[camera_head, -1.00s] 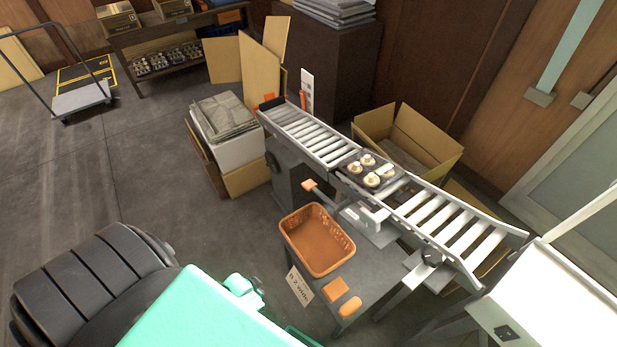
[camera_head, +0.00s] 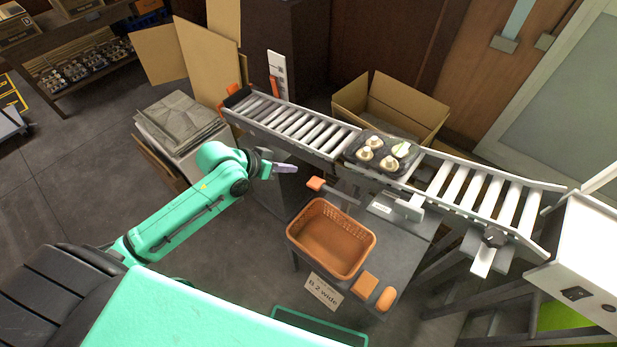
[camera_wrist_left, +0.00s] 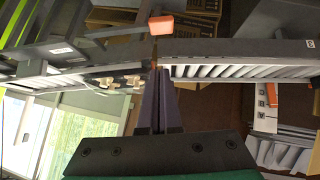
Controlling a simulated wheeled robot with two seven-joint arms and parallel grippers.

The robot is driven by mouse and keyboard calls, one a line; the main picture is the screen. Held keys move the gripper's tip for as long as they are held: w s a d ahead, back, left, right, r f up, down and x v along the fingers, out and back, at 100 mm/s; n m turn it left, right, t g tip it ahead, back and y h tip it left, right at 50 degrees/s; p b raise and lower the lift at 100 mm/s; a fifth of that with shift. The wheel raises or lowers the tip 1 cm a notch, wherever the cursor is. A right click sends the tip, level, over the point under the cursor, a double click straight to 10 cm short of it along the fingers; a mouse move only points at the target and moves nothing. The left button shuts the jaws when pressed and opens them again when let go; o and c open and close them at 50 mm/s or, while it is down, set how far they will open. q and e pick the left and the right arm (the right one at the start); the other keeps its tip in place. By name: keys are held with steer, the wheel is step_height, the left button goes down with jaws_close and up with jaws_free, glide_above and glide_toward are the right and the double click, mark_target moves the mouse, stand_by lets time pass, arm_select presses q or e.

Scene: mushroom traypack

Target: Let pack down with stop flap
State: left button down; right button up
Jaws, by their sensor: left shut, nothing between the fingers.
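The pack is a dark tray (camera_head: 352,152) with several pale mushrooms, sitting at the middle of the roller conveyor between its left and right roller sections. A lever with an orange grip (camera_head: 316,184) sticks out at the conveyor's near side; the stop flap itself I cannot make out. My left gripper (camera_head: 294,171) is shut and empty, left of the orange grip and apart from it, in front of the left roller section. In the left wrist view its fingers (camera_wrist_left: 159,75) are together, with the orange grip (camera_wrist_left: 161,25) beyond their tips. Mushrooms (camera_wrist_left: 125,81) also show there. My right gripper is out of view.
An orange basket (camera_head: 331,238) stands on the grey table below the conveyor, with two orange pieces (camera_head: 376,291) beside it. An open cardboard box (camera_head: 413,99) is behind the conveyor. Stacked grey sheets (camera_head: 180,121) lie at the left. A white cabinet (camera_head: 580,250) stands at the right.

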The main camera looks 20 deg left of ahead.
arm_select(q)
glide_above(318, 179)
steer(key=s+a, duration=0.2)
step_height(318, 179, down, 7)
steer(key=shift+a+f, duration=0.1)
steer(key=shift+a, duration=0.05)
steer(key=f, duration=0.2)
steer(key=shift+s+d+f, duration=0.2)
steer(key=shift+f, duration=0.2)
steer(key=shift+s+d+f, duration=0.1)
steer(key=shift+d+f, duration=0.05)
steer(key=shift+f, duration=0.3)
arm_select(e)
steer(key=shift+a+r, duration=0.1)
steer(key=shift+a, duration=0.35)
